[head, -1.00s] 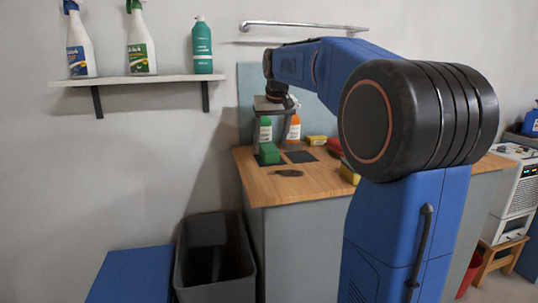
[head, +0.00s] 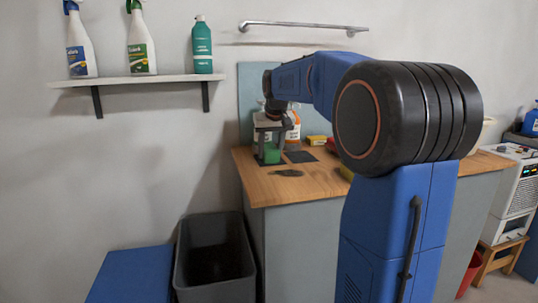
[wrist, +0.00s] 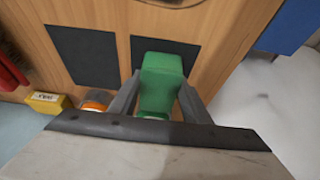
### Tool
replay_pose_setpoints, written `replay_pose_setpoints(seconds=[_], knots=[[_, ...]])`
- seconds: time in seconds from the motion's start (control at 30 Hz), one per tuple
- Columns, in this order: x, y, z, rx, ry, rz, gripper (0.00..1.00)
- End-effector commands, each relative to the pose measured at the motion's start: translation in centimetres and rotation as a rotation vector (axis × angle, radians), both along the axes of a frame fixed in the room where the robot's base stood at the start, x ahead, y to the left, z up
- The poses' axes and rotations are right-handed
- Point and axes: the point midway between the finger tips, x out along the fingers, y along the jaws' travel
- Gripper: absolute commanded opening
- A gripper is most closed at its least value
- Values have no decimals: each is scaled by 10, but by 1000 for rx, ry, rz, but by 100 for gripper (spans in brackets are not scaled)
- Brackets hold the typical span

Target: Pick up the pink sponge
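I cannot pick out a pink sponge in either view.
The counter (head: 262,187) holds dark mats (wrist: 85,55), a yellow box (wrist: 47,102), an orange-capped bottle (head: 293,127) and a dark stain (head: 287,173). A grey bin (head: 213,265) stands below at left. A shelf (head: 140,79) with bottles hangs above.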

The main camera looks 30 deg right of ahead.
Motion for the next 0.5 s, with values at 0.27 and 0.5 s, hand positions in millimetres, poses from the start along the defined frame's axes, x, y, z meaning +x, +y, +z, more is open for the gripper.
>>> replay_pose_setpoints(seconds=[0.27, 0.5], knots=[[0, 0, 0, 0, 0, 0, 19], [0, 0, 13, -1, -2, 0, 19]])
